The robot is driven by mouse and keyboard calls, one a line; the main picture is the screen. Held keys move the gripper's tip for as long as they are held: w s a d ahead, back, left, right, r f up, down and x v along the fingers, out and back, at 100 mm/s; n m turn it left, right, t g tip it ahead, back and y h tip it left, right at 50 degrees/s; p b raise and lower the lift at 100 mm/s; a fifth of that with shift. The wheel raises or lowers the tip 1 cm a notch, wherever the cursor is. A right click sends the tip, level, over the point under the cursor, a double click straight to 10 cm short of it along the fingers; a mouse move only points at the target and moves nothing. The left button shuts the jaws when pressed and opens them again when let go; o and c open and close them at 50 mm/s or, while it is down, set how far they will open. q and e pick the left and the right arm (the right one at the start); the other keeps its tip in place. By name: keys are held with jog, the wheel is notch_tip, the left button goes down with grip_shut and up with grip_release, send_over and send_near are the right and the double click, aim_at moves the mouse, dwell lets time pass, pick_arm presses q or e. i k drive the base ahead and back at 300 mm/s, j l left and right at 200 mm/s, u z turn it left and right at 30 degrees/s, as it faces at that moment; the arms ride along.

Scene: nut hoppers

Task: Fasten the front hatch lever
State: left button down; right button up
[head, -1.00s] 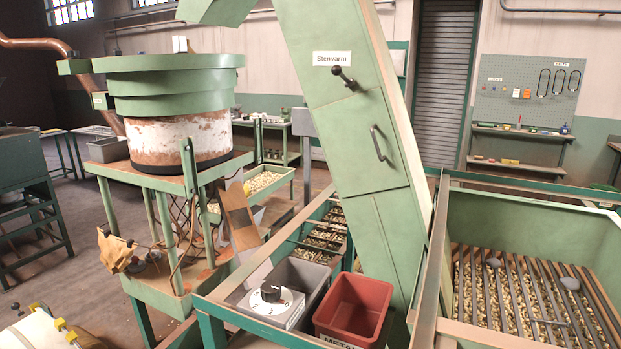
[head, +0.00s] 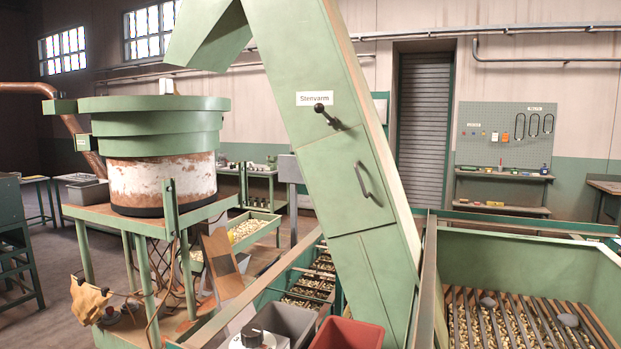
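The front hatch (head: 347,173) is a green panel on the slanted green elevator column, under a white "Stenvarm" label. It appears to lie flush with the column. A black lever with a ball knob (head: 325,116) sits at the hatch's upper edge, its knob pointing up and left. A grey bar handle (head: 363,179) is on the hatch's right side. Neither of my grippers is in view.
A red bin (head: 348,334) and a grey bin (head: 284,321) stand below the column. A hopper with a bar grate (head: 520,318) over nuts is at right. A round green hopper (head: 155,120) stands on a table at left. Open floor shows at far left.

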aim_at(320, 107)
jog(key=i+l+u, duration=0.15)
jog(key=l+u, duration=0.2)
jog(key=i+l+u, duration=0.15)
jog(key=u, duration=0.25)
jog(key=l, duration=0.1)
